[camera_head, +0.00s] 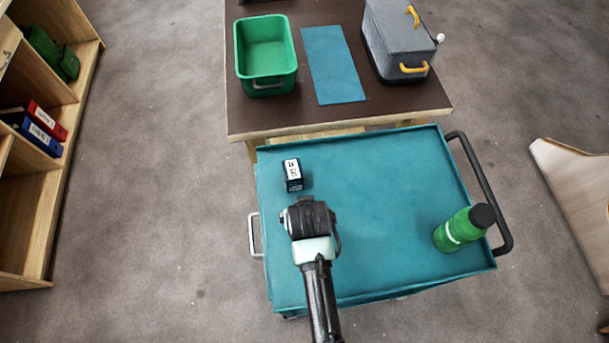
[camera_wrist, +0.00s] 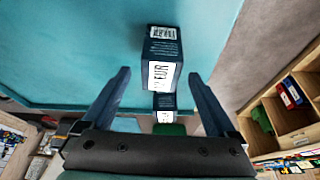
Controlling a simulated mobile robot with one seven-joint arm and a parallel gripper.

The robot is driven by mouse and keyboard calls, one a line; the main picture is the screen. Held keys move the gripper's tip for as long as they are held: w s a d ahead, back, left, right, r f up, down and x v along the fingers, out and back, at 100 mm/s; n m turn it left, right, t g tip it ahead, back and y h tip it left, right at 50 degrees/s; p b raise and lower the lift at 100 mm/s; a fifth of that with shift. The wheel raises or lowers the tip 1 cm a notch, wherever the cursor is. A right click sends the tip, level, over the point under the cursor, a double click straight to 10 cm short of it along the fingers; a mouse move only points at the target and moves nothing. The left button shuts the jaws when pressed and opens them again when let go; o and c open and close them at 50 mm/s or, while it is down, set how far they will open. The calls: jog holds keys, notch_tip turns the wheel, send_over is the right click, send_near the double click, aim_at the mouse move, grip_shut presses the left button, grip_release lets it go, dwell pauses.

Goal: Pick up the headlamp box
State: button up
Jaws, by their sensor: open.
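The headlamp box (camera_head: 292,175) is a small dark box with a white printed label, standing on the teal cart top towards its left side. In the wrist view the box (camera_wrist: 162,48) appears ahead, roughly centred between the fingers. My gripper (camera_wrist: 159,74) is open, its two dark fingers apart with nothing held between them. In the head view my gripper (camera_head: 305,199) is over the cart, just on the near side of the box; its fingers are mostly hidden there by the wrist.
A green bottle (camera_head: 464,229) with a black cap is at the cart's right, near the black handle (camera_head: 486,190). Behind the cart, a brown table (camera_head: 310,118) holds a green bin (camera_head: 265,56), a blue mat (camera_head: 334,65) and a grey box (camera_head: 398,40). The cart's middle is clear.

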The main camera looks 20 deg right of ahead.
jog(key=shift+p+x, duration=0.3)
jog(key=shift+x, duration=2.2)
jog(key=shift+s, duration=0.1)
jog(key=shift+a, duration=0.1)
grip_shut()
notch_tip(320, 180, up, 9)
jog(key=shift+r, duration=0.1)
jog(key=s+a+r+n, duration=0.1)
jog(key=a+n, duration=0.1)
jog(key=a, duration=0.4)
jog(key=s+a+r+n+y, duration=0.1)
jog(key=s+a+n, duration=0.1)
jog(key=a, duration=0.4)
jog(key=shift+a+r+y+b, duration=0.3)
jog(key=shift+a+r+b, duration=0.05)
jog(key=shift+a+b, duration=0.05)
